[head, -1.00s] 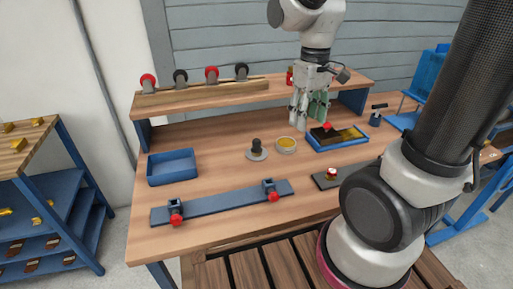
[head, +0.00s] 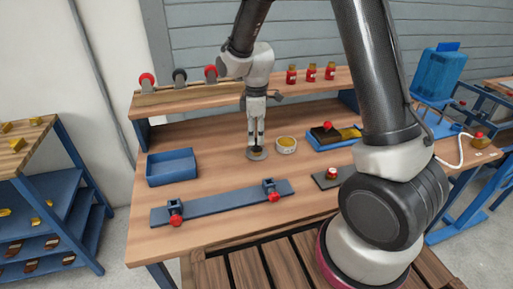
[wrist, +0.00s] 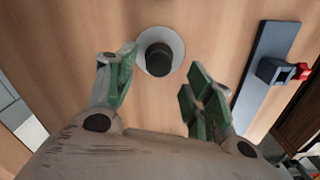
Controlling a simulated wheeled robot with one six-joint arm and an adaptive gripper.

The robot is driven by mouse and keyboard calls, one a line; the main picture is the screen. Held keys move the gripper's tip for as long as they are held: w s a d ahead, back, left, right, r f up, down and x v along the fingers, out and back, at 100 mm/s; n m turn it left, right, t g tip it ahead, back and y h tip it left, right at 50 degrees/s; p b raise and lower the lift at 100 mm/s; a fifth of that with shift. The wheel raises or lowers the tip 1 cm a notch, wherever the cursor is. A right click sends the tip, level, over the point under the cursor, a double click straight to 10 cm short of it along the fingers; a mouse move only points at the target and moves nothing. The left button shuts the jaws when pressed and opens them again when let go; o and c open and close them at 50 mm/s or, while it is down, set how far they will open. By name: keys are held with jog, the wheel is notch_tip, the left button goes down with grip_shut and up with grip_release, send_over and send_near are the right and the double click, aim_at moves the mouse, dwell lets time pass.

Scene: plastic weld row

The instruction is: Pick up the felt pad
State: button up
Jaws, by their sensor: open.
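The round pale grey disc with an upright dark knob, which I take to be the felt pad (head: 258,156), lies flat on the workbench. In the wrist view the pad (wrist: 177,43) is at the top middle, its dark knob near its centre. My gripper (head: 256,143) is pointing down right above the pad. In the wrist view my gripper (wrist: 163,66) is open, its green-lined fingers apart with the knob lined up near the gap between them. Nothing is held. The fingers partly hide the knob in the head view; I cannot tell whether they touch it.
A round tin with yellow contents (head: 286,145) stands close to the pad's right. A blue tray (head: 331,146) holds a dark block with a red knob. An empty blue bin (head: 172,180) is at left. A clamped blue-grey strip (head: 222,204) lies in front. A raised shelf (head: 200,99) is behind.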

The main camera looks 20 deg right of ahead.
notch_tip(320, 180, down, 5)
jog(key=shift+d+r, duration=0.15)
jog(key=shift+r, duration=0.05)
grip_shut()
notch_tip(320, 180, up, 10)
jog(key=shift+r, duration=0.1)
dwell(0.5)
jog(key=c, duration=0.8)
grip_release()
jog(key=shift+c, duration=1)
